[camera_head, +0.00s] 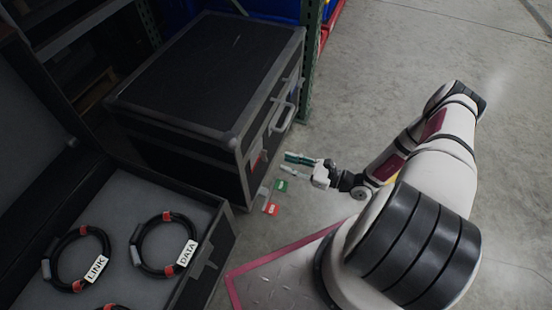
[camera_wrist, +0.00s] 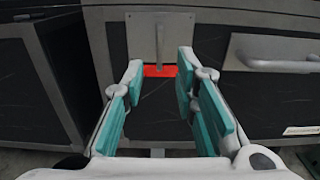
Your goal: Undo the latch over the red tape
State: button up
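A closed black case (camera_head: 210,75) with grey metal edges stands at the back. In the wrist view its front shows a grey metal latch (camera_wrist: 160,38), a hanging plate that lies over a strip of red tape (camera_wrist: 160,71). The red tape also shows on the case front in the head view (camera_head: 256,161). My gripper (camera_head: 288,163) is open and empty in front of the case. In the wrist view its teal-padded fingers (camera_wrist: 160,75) stand apart, one on each side of the latch's lower part. I cannot tell whether they touch it.
A grey handle (camera_wrist: 275,52) is on the case front, right of the latch. Green (camera_head: 281,185) and red (camera_head: 271,209) tags show near the case's lower front. An open case (camera_head: 130,200) with looped cables lies at lower left. Floor at right is clear.

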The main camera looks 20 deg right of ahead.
jog(key=shift+v, duration=1.5)
jog(key=s+a+r+n+g+h, duration=0.15)
jog(key=r+n+g, duration=0.4)
jog(key=r, duration=0.55)
jog(key=s+a+r+n+g, duration=0.1)
jog(key=a+r+n+g, duration=0.2)
jog(key=r+n+g, duration=0.5)
jog(key=s+a+r+n+g, duration=0.15)
jog(key=r+n, duration=0.25)
jog(key=r, duration=0.9)
jog(key=s+a+r+n+g+h, duration=0.1)
jog(key=s+a+r+n+h, duration=0.4)
jog(key=s+r, duration=0.45)
jog(key=s+d+r+n+t+h, duration=0.1)
jog(key=s+r+n+t+h, duration=0.15)
jog(key=s, duration=0.35)
jog(key=s+d+r+n+t+h, duration=0.1)
jog(key=s+d+r+n+h, duration=0.1)
jog(key=s+h, duration=0.3)
notch_tip(320, 180, up, 25)
jog(key=t+y+p, duration=0.1)
jog(key=t+p, duration=0.3)
jog(key=p, duration=2)
jog(key=shift+s, duration=0.4)
